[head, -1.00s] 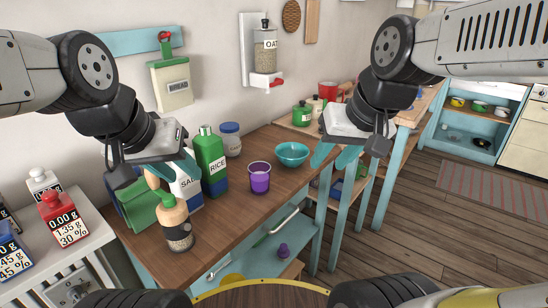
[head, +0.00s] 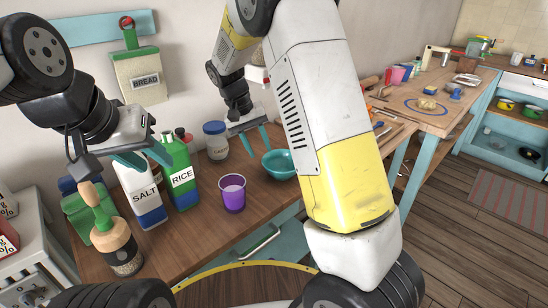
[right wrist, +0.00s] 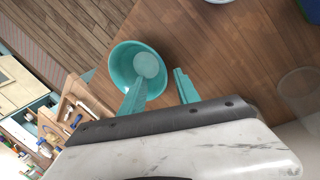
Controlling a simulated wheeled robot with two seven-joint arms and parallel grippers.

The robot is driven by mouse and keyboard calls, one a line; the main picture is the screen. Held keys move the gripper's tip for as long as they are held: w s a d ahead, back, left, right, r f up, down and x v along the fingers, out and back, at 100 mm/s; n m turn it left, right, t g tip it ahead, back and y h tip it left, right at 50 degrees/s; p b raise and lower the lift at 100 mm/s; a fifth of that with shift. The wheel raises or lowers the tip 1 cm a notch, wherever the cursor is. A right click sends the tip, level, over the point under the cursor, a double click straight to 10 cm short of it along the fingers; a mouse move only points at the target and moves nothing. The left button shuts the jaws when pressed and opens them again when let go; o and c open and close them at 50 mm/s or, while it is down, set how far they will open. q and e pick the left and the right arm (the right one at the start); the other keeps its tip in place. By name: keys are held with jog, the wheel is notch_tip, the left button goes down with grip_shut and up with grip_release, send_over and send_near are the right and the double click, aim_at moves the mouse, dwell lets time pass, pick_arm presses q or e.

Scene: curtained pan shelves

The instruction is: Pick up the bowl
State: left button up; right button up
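A teal bowl (head: 280,164) sits upright on the wooden counter, with a pale round patch at its bottom in the right wrist view (right wrist: 121,62). My right gripper (head: 258,152) is open beside the bowl's left rim, pointing down. In the right wrist view, one finger of my right gripper (right wrist: 159,78) overlaps the bowl's opening and the other lies outside the rim, over the counter. I cannot tell whether a finger touches the bowl. My left gripper (head: 155,166) is open and empty in front of the salt and rice containers.
A purple cup (head: 232,194) stands left of the bowl. The rice bottle (head: 180,176), salt container (head: 143,197), a blue-lidded jar (head: 216,140) and a wooden-topped bottle (head: 112,240) crowd the counter's left. A cluttered table (head: 440,110) stands to the right.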

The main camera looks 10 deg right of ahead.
aim_at(264, 163)
jog(key=x, duration=0.8)
jog(key=shift+a, duration=0.15)
grip_shut()
dwell(1.1)
